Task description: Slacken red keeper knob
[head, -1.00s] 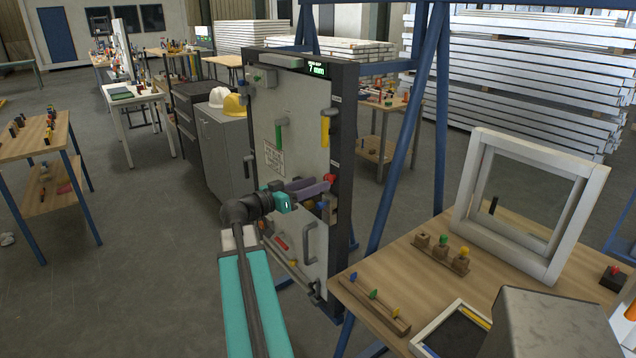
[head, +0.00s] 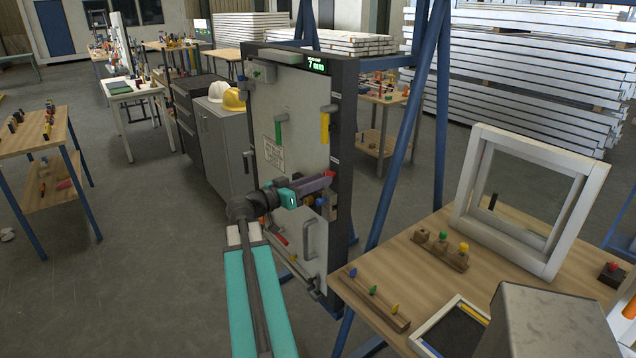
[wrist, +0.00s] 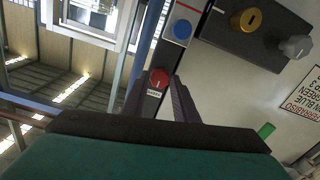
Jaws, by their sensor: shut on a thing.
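The red keeper knob (wrist: 159,78) sits on the dark frame strip beside the grey door panel, with a small white label below it in the wrist view. It also shows in the head view (head: 328,174), partly covered by my fingers. My gripper (head: 326,181) reaches the knob from the left, and its two dark fingers flank the knob in the wrist view (wrist: 159,88). The gripper is shut on the knob. The knob's pointer angle is too small to read surely.
The upright panel (head: 290,100) carries a green handle (head: 279,129), a yellow handle (head: 325,127) and a grey pull handle (head: 308,240). A blue knob (wrist: 181,30) is close to the red one. A wooden table (head: 420,285) stands at right; open floor lies left.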

